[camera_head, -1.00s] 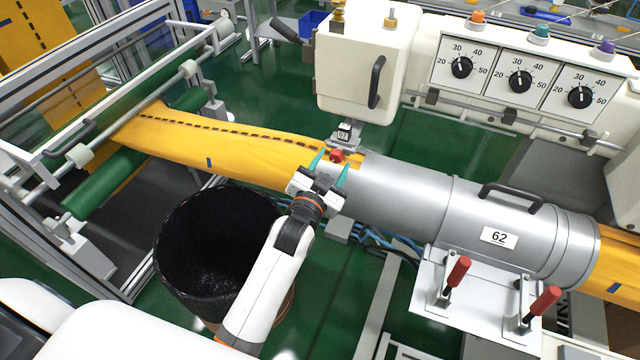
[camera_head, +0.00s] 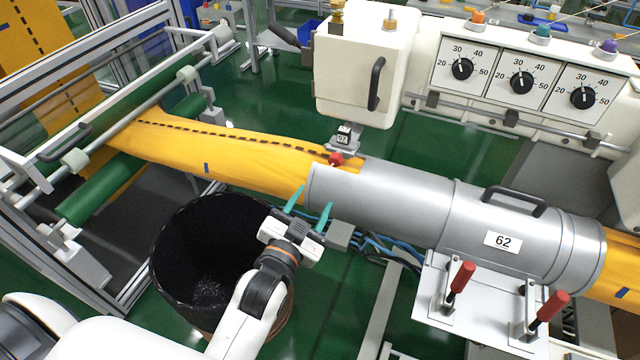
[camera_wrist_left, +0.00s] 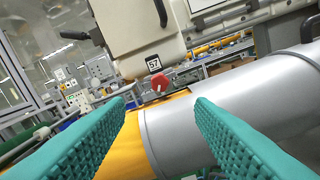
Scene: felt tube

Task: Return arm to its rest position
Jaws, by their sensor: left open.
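My left gripper (camera_head: 309,211) is open and empty, with two teal fingers apart. It stands just in front of the near end of the grey metal tube (camera_head: 385,192), by the right rim of the black bin. In the left wrist view its teal fingers (camera_wrist_left: 155,125) frame the tube's end (camera_wrist_left: 215,105) and the yellow felt (camera_wrist_left: 135,150), with nothing between them. The yellow felt (camera_head: 235,155) runs from the rollers at left into the tube. A red knob (camera_head: 337,159) sits on the felt near the tube mouth. My right gripper is not in view.
A black bin (camera_head: 172,262) stands below my left forearm. A white machine head (camera_head: 360,60) hangs above the felt, with a dial panel (camera_head: 520,80) to its right. Two red-handled clamps (camera_head: 461,277) stand at the front right. A roller frame (camera_head: 105,185) is at left.

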